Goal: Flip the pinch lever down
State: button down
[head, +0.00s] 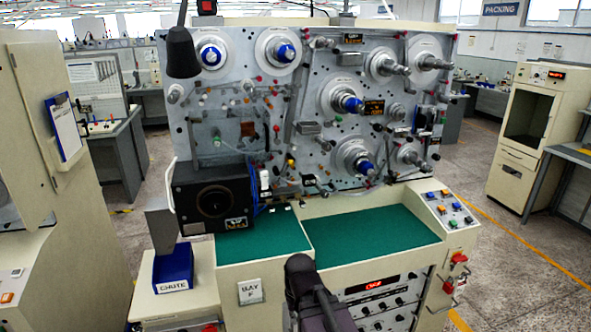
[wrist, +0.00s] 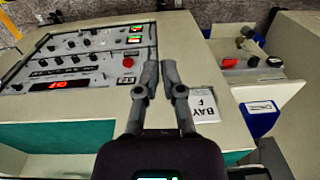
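The winding machine's upright grey panel (head: 235,105) fills the middle of the head view and carries several spindles, rollers and small levers. I cannot tell which small part is the pinch lever, or whether it is up or down. It is not recognisable in the wrist view. My gripper (wrist: 160,64) shows in the wrist view with its two grey fingers drawn together at the tips and nothing visible between them. It is in front of the machine's cream lower front, near the BAY F label (wrist: 203,105), apart from the grey panel.
A green work surface (head: 370,229) lies below the panel. A black box (head: 212,200) stands at its left, above a blue CHUTE bin (head: 173,268). A button console (head: 447,209) is at the right. Cream cabinets flank the machine, with open floor at the right.

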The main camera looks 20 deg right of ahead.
jog(key=w+r+m+t+y+b, duration=0.1)
jog(key=w+r+m+t+y, duration=0.35)
jog(key=w, duration=0.75)
jog(key=w+r+m+t+y+b, duration=0.1)
jog(key=w+r+m+t+y, duration=0.3)
jog(key=w, duration=0.8)
jog(key=w+d+r+m+t+h, duration=0.1)
jog(key=w+d+r+m+t, duration=0.2)
jog(key=d, duration=0.3)
jog(key=w+d+r+m+t+h+b, duration=0.1)
jog(key=w+d+r+m+t+h, duration=0.1)
jog(key=w+d+m, duration=0.4)
jog(key=w+d+r+m+t+h, duration=0.2)
jog(key=w+d+r+m+t, duration=0.2)
jog(key=d, duration=0.3)
jog(key=shift+w+d+r+m+t, duration=0.2)
jog(key=shift+w+m+t, duration=0.25)
jog(key=shift+w+t, duration=0.25)
jog(key=p+x, duration=0.1)
jog(key=x, duration=0.8)
jog(key=shift+w, duration=0.25)
jog(key=shift+w+a+r+p, duration=0.1)
jog(key=shift+a+r+p, duration=0.5)
jog(key=shift+a, duration=0.3)
jog(key=shift+w+a+r+p, duration=0.1)
jog(key=shift+a+r+p, duration=0.5)
jog(key=shift+a, duration=0.25)
